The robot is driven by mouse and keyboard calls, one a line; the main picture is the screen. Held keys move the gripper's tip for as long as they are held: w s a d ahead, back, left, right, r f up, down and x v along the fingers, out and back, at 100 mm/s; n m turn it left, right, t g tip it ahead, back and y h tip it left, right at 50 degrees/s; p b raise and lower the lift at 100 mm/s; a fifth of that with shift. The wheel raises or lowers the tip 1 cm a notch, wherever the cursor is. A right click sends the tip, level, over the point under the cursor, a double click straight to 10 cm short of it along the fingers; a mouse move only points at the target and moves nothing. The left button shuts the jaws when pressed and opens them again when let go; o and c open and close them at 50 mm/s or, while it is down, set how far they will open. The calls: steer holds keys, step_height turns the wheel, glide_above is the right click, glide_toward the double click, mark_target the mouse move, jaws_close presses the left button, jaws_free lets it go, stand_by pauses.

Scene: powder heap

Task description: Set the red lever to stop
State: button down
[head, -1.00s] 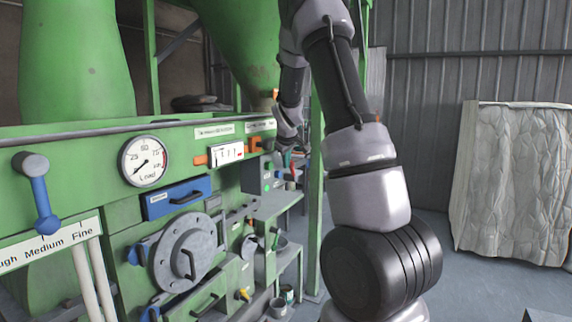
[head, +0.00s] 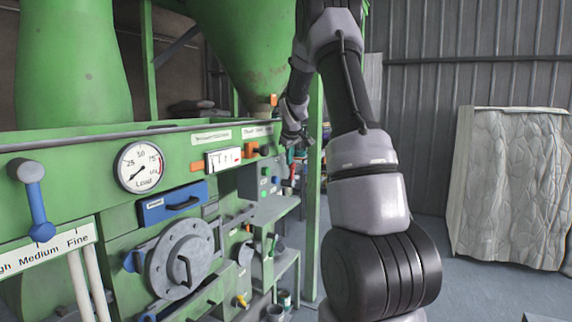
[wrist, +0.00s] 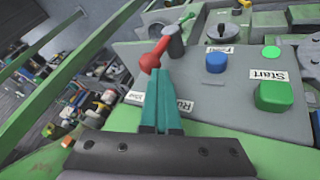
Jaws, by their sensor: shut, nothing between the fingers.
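The red lever (wrist: 156,56) is on a grey control panel (wrist: 240,125) in the wrist view. Its round red knob lies against or just left of my fingertips; I cannot tell whether they touch. Its arm runs up and right to a grey pivot (wrist: 174,40). My gripper (wrist: 163,74) has teal fingers, shut together and empty, pointing at the lever. A "Run" label (wrist: 184,104) is partly hidden by the right finger. Another label left of the fingers is too unclear to read. In the head view my gripper (head: 290,156) is small beside the green machine's control box (head: 264,181).
A blue button (wrist: 216,62), a green Start button (wrist: 274,96) and a green lamp (wrist: 271,52) are right of the lever. A green rail (wrist: 75,55) and a cluttered shelf lie to the left. The head view shows a load gauge (head: 139,166) and open floor at right.

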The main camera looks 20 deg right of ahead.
steer(key=shift+w+d+r, duration=0.15)
steer(key=shift+w+d, duration=0.65)
steer(key=shift+d, duration=0.25)
steer(key=shift+w+d, duration=0.75)
steer(key=shift+d, duration=0.25)
steer(key=shift+f, duration=0.2)
steer(key=shift+d+f, duration=0.1)
steer(key=v, duration=1.1)
steer(key=shift+w, duration=0.1)
